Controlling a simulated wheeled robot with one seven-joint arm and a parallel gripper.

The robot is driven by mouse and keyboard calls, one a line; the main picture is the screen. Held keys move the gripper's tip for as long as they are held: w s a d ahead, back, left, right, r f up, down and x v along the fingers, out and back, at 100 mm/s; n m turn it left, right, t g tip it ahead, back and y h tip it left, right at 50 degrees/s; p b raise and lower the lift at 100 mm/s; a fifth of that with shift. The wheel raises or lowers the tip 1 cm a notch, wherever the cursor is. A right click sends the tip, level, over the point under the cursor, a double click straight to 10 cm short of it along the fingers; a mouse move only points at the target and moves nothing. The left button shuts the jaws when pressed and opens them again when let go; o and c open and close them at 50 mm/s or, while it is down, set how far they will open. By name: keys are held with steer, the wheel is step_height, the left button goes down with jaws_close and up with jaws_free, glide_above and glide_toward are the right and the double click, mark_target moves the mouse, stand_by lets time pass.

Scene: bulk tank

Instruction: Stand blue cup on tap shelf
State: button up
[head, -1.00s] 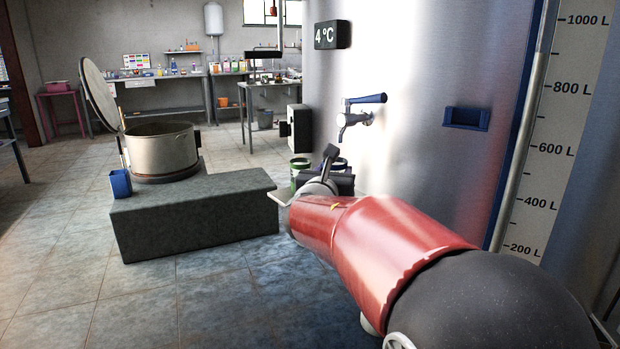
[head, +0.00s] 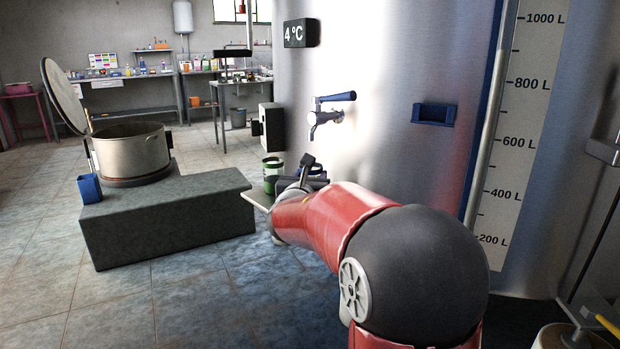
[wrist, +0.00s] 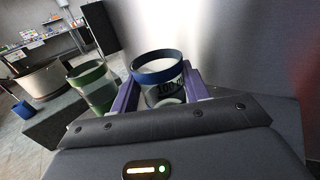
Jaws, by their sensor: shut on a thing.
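The cup with the blue rim (wrist: 158,77) is held upright between the purple fingers of my gripper (wrist: 163,92) in the wrist view. It is clear-walled with black print, and its lower part is hidden by my gripper. In the head view my arm mostly hides the cup. A green-rimmed cup (head: 272,172) stands left of it; it also shows in the wrist view (wrist: 92,82). The tap (head: 325,117) with a blue lever is on the steel tank. A thin pale board (head: 257,201), possibly the tap shelf, shows below it, partly hidden by my arm.
A grey stone block (head: 170,215) at the left bears a large pot (head: 130,152) with its lid raised, and a blue square box (head: 89,188) sits at its corner. A blue holder (head: 433,114) is on the tank wall. The tiled floor in front is clear.

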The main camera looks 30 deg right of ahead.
steer(key=o, duration=1)
steer(key=shift+f, duration=0.1)
steer(key=shift+o, duration=0.2)
steer(key=b+v, duration=0.1)
steer(key=v, duration=1.1)
steer(key=s+f+m+g+y, duration=0.1)
steer(key=s+f+m+g, duration=0.3)
steer(key=s+m, duration=0.5)
steer(key=s+f+m+g+y, duration=0.1)
steer(key=s+f+m+g, duration=0.3)
steer(key=s+m, duration=0.5)
steer(key=s+a+f+m+g+y, duration=0.1)
steer(key=s+a+f+m+y, duration=0.5)
steer(key=a+m, duration=0.4)
steer(key=s+y, duration=0.1)
steer(key=y, duration=0.1)
steer(key=shift+s+a+f+m+y, duration=0.25)
steer(key=shift+a+f+m+y, duration=0.05)
steer(key=shift+f+m, duration=0.1)
